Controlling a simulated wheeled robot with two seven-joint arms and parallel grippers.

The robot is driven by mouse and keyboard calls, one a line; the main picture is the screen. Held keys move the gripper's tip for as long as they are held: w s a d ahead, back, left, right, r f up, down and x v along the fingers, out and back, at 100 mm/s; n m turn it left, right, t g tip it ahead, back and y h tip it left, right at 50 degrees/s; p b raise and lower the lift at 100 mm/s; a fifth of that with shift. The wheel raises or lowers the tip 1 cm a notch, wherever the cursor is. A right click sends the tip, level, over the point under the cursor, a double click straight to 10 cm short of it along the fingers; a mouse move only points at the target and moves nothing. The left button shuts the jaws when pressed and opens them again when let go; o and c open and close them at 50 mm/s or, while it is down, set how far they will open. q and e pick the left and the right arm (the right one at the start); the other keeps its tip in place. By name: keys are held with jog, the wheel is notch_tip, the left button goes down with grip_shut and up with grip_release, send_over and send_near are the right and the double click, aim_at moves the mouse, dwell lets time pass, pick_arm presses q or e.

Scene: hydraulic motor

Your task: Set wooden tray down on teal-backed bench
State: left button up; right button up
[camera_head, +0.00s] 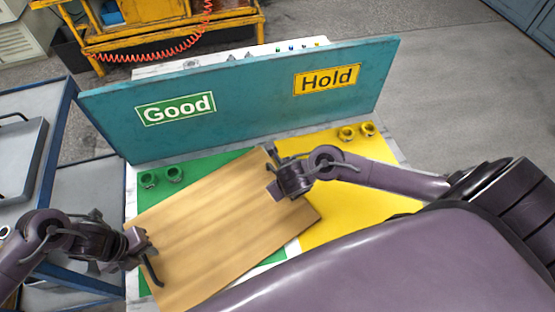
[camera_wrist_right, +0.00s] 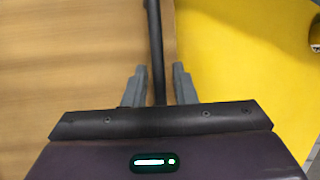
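The wooden tray (camera_head: 215,225) is a flat tan board with a dark handle at each end. It lies diagonally over the white teal-backed bench (camera_head: 131,205); I cannot tell whether it touches the top. My left gripper (camera_head: 142,248) is at the handle on the tray's left end. My right gripper (camera_head: 276,172) is at the handle on its right end. In the right wrist view the fingers of the right gripper (camera_wrist_right: 158,85) stand on both sides of the dark handle bar (camera_wrist_right: 155,40), with thin gaps visible. The left fingertips are too small to read.
The teal back panel (camera_head: 240,95) bears a green Good sign and a yellow Hold sign. A green mat (camera_head: 205,166) and a yellow mat (camera_head: 350,205) cover the bench. Green cups (camera_head: 162,177) and yellow cups (camera_head: 357,131) stand near the panel. A blue cart (camera_head: 75,175) is at left.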

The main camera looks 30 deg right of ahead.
pick_arm(q)
jog(key=shift+o, duration=0.5)
pick_arm(e)
jog(key=shift+o, duration=0.5)
pick_arm(q)
jog(key=shift+r, duration=0.1)
pick_arm(e)
jog(key=shift+r, duration=0.1)
jog(key=v, duration=0.6)
jog(key=shift+a+r, duration=0.2)
jog(key=shift+a, duration=0.15)
pick_arm(q)
notch_tip(320, 180, up, 12)
jog(key=a, duration=0.2)
jog(key=shift+s+a+f, duration=0.15)
jog(key=shift+a+f, duration=0.05)
pick_arm(e)
jog(key=v, duration=0.5)
jog(key=shift+s+d+r, duration=0.2)
jog(key=shift+d, duration=0.05)
